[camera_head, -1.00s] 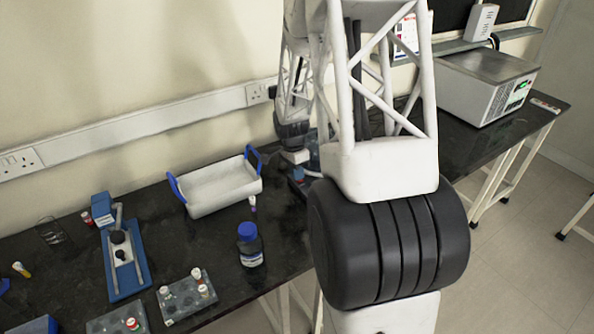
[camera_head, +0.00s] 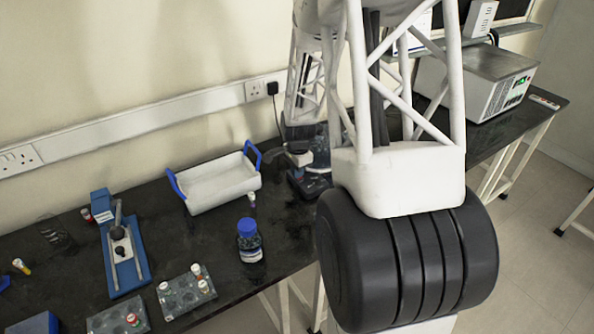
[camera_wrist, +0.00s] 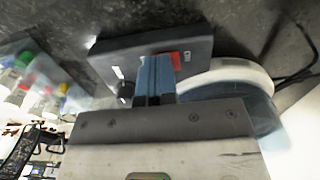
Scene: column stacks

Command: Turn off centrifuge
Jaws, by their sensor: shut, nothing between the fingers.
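The centrifuge is a small dark box (camera_wrist: 112,58) with a round white rim (camera_wrist: 228,74) and a clear bluish lid (camera_wrist: 262,112) in the wrist view. A red switch (camera_wrist: 180,59) and a black knob (camera_wrist: 125,91) sit on its panel. My gripper (camera_wrist: 154,62) has its blue fingers shut together over the panel, just left of the red switch. I cannot tell whether they touch it, nor the switch position. In the head view, the centrifuge base (camera_head: 309,187) shows partly at the bench's back; my arm hides the rest.
A white tray with blue handles (camera_head: 217,188) stands left of the centrifuge. A blue-capped bottle (camera_head: 249,240), a tube rack (camera_head: 186,291) and a blue stand (camera_head: 123,258) are farther left on the black bench. A large grey box device (camera_head: 487,85) stands at the right.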

